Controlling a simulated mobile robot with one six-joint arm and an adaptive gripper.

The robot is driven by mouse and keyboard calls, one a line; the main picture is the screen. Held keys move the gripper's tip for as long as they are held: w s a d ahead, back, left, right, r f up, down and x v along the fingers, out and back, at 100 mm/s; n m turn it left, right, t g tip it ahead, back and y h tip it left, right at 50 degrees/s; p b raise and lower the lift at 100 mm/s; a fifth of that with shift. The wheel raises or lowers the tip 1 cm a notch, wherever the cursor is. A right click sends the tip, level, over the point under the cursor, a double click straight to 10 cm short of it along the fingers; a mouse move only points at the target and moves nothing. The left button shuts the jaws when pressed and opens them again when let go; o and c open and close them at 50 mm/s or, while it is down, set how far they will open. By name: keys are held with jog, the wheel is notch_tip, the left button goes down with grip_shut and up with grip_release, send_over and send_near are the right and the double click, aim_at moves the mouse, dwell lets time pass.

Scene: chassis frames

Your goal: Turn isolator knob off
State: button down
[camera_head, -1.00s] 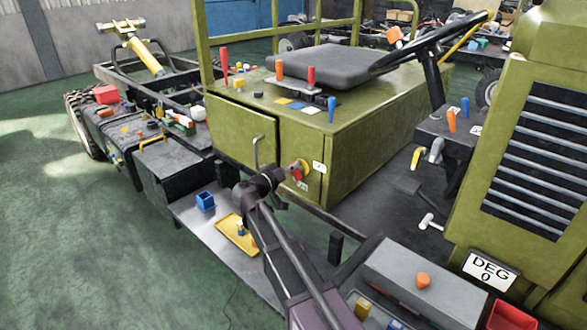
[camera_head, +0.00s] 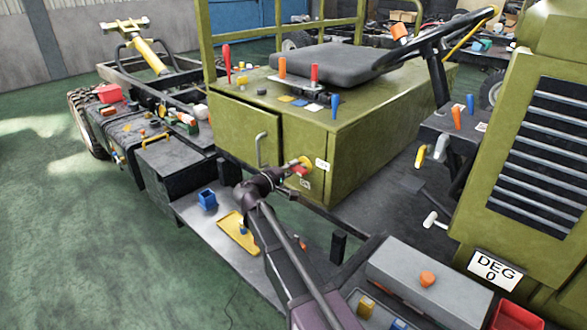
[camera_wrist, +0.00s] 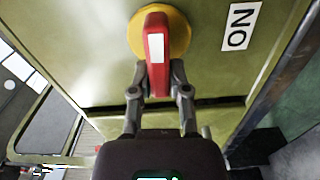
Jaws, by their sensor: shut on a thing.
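The isolator knob is a red handle with a white stripe (camera_wrist: 156,48) on a round yellow base (camera_wrist: 180,32). It sits on the green cabinet's side, and its red part also shows in the head view (camera_head: 300,171). My gripper (camera_wrist: 159,82) is shut on the red handle, one finger on each side. In the wrist view the handle lies along the picture's vertical, with the "ON" label (camera_wrist: 239,27) off to its right.
The green cabinet (camera_head: 335,170) carries a seat (camera_head: 325,65) and several coloured levers on top. A cabinet door handle (camera_head: 260,150) is left of the knob.

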jog(key=shift+s+d+f+n, duration=0.1)
jog(key=shift+n, duration=0.4)
jog(key=c, duration=0.6)
grip_release()
jog(key=v, duration=1.2)
